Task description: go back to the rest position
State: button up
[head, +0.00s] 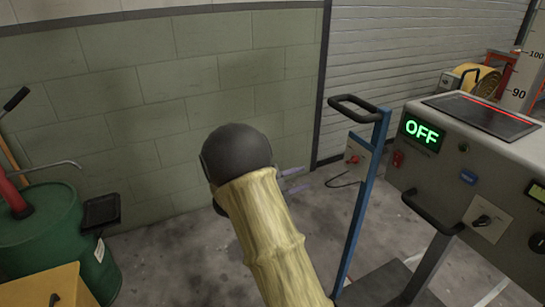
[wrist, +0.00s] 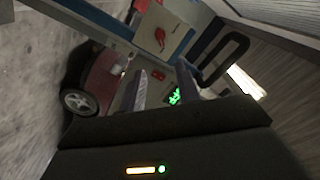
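My gripper (head: 296,179) is partly hidden behind my dark wrist and yellow-sleeved arm in the head view. Its two grey fingers point right, toward the blue post, over the floor. In the wrist view my gripper (wrist: 161,80) shows two fingers standing apart with a gap between them. Nothing is held between them. A small green readout shows behind the gap. How far the fingers are from the post is hard to tell.
A blue post (head: 361,205) with a black handle stands right of my gripper. Beside it are a switch box (head: 356,155) and a grey console (head: 470,185) reading OFF. A green drum (head: 48,240) stands left. A red car (wrist: 103,78) shows in the wrist view.

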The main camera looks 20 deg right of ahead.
jog(key=shift+w, duration=0.1)
jog(key=w+a+f+n+t+y, duration=0.2)
jog(key=w+a+n+t+y, duration=0.2)
jog(key=a+n+t+y, duration=0.8)
jog(key=s+a+f+n+g+y, duration=0.25)
jog(key=s+n+g, duration=0.35)
jog(key=s, duration=0.5)
jog(key=s+a+f+n+g+y, duration=0.2)
jog(key=s+n+g+y, duration=0.25)
jog(key=s+n, duration=0.5)
notch_tip(320, 180, up, 27)
jog(key=s+m+h+p, duration=0.1)
jog(key=s+p, duration=0.1)
jog(key=p, duration=2.5)
jog(key=shift+s+p, duration=0.2)
jog(key=shift+p, duration=0.1)
